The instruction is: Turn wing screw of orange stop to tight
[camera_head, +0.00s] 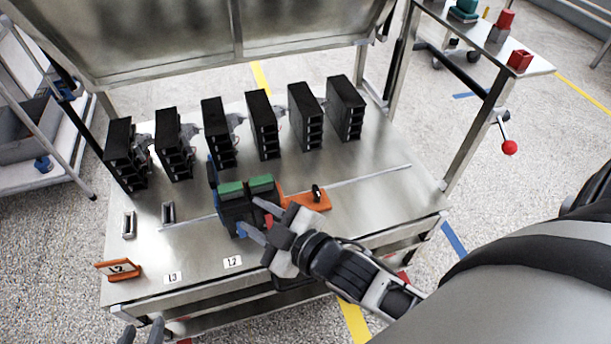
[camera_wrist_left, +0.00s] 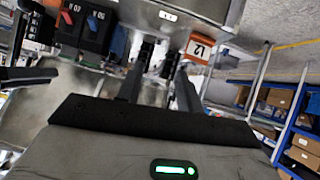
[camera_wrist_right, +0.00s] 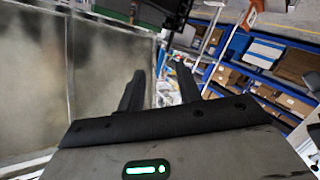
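The orange stop (camera_head: 305,201) lies on the metal table just right of the breakers, with a small black wing screw (camera_head: 317,191) standing on it. How tight the screw is cannot be told. My right gripper (camera_head: 251,217) is open beside the front of the green-topped breakers (camera_head: 232,208), left of and below the wing screw. Its spread, empty fingers show in the right wrist view (camera_wrist_right: 160,85). The wrist and hand partly cover the stop's front side. My left gripper (camera_head: 142,332) is open and empty at the bottom left; its fingers show apart in the left wrist view (camera_wrist_left: 160,80).
Several tall black blocks (camera_head: 263,125) stand in a row behind. A thin rail (camera_head: 370,178) crosses the table. The table's right part is clear.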

